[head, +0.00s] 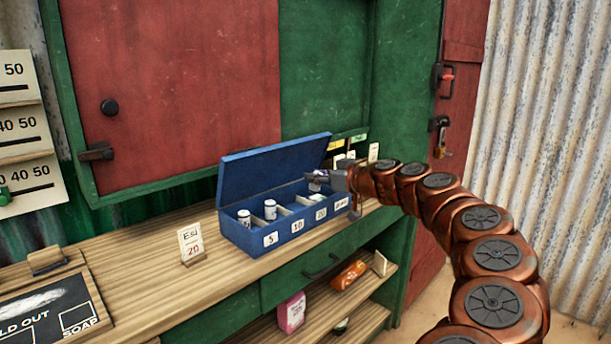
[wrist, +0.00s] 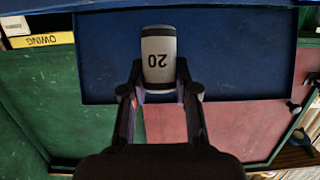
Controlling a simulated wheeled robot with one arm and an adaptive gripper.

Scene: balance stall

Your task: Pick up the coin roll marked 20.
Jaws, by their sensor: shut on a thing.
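The coin roll marked 20 (wrist: 158,48) is a pale cylinder with dark ends. Its number reads upside down in the wrist view. My gripper (wrist: 160,77) is shut on it, with one finger on each side. In the head view my gripper (head: 328,179) is over the right part of the open blue cash box (head: 248,236), and the roll there is small and partly hidden. The box front has labels 5, 10, 20 and a fourth I cannot read. Other coin rolls stand in the compartments marked 5 (head: 244,218) and 10 (head: 270,209).
The raised blue lid (head: 270,170) stands behind the compartments. The box sits on a wooden counter (head: 140,290) against a red and green shutter. A small card (head: 191,243) stands left of the box. Small cards stand behind my gripper. A shelf below holds packets.

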